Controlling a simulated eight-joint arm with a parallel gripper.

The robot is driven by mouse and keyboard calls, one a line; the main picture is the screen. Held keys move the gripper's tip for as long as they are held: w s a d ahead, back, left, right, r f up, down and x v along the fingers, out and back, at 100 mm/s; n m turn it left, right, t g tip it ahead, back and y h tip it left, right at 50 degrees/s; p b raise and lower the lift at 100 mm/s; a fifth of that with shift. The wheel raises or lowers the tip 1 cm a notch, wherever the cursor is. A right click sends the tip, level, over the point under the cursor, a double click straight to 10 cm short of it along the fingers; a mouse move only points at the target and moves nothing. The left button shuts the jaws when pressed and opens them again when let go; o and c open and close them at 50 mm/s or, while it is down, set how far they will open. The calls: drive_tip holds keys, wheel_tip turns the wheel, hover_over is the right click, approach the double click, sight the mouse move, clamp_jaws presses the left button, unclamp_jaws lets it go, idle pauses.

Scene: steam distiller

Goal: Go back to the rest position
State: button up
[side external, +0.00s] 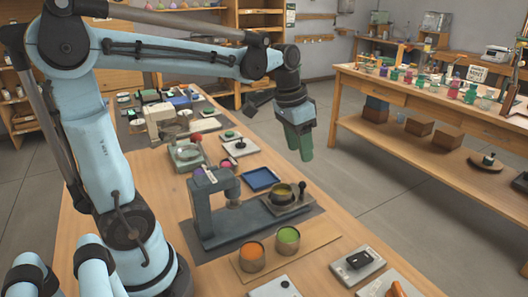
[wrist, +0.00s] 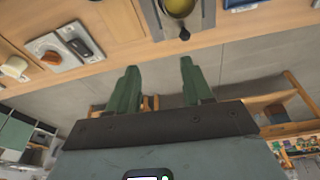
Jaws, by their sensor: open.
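My gripper (side external: 303,143) hangs at the end of the outstretched arm, above the floor just past the right edge of the long wooden table (side external: 318,228). Its green fingers point down. In the wrist view my gripper (wrist: 158,84) has its two green fingers apart with nothing between them. The steam distiller (side external: 212,208), a dark grey stand, is on the table below and to the left of it. A small pot (side external: 280,194) sits at the stand's right end, and it also shows at the top of the wrist view (wrist: 180,6).
Orange (side external: 252,257) and green (side external: 288,240) cups stand on a board in front. A blue tray (side external: 262,180) lies behind the stand. A switch box (side external: 358,260) is at the front right. A second bench (side external: 425,95) with jars stands across an open aisle.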

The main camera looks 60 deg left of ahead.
drive_tip(key=s+d+f+n+t, duration=0.1)
drive_tip(key=s+d+f+t, duration=0.2)
drive_tip(key=s+d, duration=0.3)
drive_tip(key=shift+s+f+t+y, duration=0.3)
drive_tip(key=shift+s+f+t, duration=0.1)
drive_tip(key=shift+s+t, duration=0.55)
